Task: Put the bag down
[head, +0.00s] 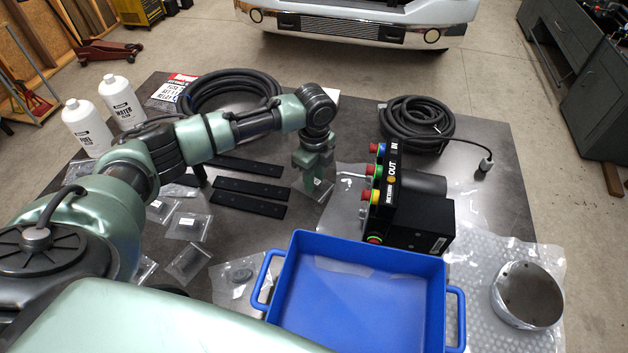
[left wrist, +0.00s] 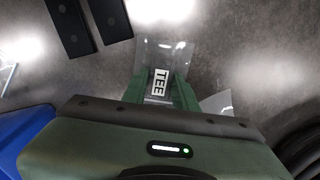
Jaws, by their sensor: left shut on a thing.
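My left gripper (head: 314,172) reaches over the middle of the dark table (head: 350,215). It is shut on a small clear plastic bag (head: 322,190), which hangs down from the fingers. In the left wrist view the bag (left wrist: 165,53) sticks out past the green fingers, and its white label reading "TEE" (left wrist: 160,82) shows between them. The bag is close over the table top; I cannot tell whether it touches. Other small clear bags (head: 188,226) lie on the table to the left. My right gripper is not in view.
A blue tray (head: 452,273) stands at the front, with a black button box (head: 425,228) behind it. Black flat bars (head: 250,188) lie left of the gripper. Coiled hoses (head: 230,88) and two white bottles (head: 88,128) stand farther back. A metal cylinder (head: 527,294) sits on bubble wrap.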

